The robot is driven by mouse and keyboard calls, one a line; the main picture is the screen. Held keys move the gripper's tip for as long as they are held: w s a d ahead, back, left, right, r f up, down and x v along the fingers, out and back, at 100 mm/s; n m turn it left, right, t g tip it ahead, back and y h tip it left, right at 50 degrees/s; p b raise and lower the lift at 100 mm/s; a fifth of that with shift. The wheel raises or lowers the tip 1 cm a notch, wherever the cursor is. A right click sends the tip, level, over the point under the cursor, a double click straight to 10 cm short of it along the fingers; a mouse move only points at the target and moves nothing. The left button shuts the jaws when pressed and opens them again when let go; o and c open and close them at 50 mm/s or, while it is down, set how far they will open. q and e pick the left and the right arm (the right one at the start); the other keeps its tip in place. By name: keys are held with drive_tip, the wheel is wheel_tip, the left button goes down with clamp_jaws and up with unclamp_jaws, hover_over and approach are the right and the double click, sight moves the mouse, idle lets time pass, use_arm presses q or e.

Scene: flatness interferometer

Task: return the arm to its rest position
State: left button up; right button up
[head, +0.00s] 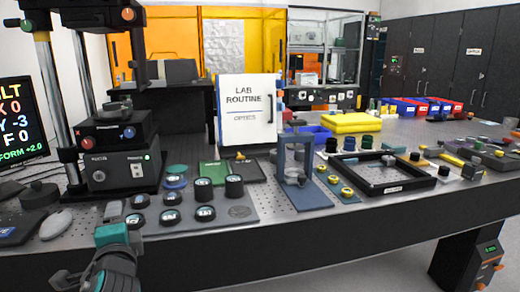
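My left arm comes in at the bottom left, with a dark grey wrist and a teal section. My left gripper (114,212) is at the bench's front edge, beside the left end of the grey mat (238,212) with its round black-rimmed optics. Its fingertips are small and partly merge with the dark parts behind, so I cannot tell whether they are open or shut or hold anything. My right gripper is not in view.
The perforated bench (330,215) is crowded. A dark instrument tower (125,150) stands behind my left gripper. A blue stand (296,165) and a black frame (385,190) are further right. A monitor (18,118) is at far left. Floor shows at lower right.

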use_arm(q)
drive_tip(key=s+d+f+n+g+h+p, duration=0.1)
drive_tip(key=s+d+f+n+h, duration=0.15)
drive_tip(key=s+f, duration=0.45)
drive_tip(key=s+d+f+n+g+h, duration=0.1)
drive_tip(key=s+d+f+n+h, duration=0.2)
drive_tip(key=f, duration=0.9)
drive_tip(key=s+d+f+n+g+h, duration=0.1)
drive_tip(key=s+d+f+n+h, duration=0.1)
drive_tip(key=s+f, duration=0.2)
drive_tip(key=s+d+f+n+g+h, duration=0.1)
drive_tip(key=s+d+f+n+h, duration=0.1)
drive_tip(key=s, duration=0.6)
wheel_tip(320, 180, down, 2)
drive_tip(key=shift+s+d+f+n+g+p, duration=0.15)
drive_tip(key=shift+s+d+n+g+p, duration=0.2)
drive_tip(key=shift+d+n, duration=0.35)
drive_tip(key=shift+d, duration=0.1)
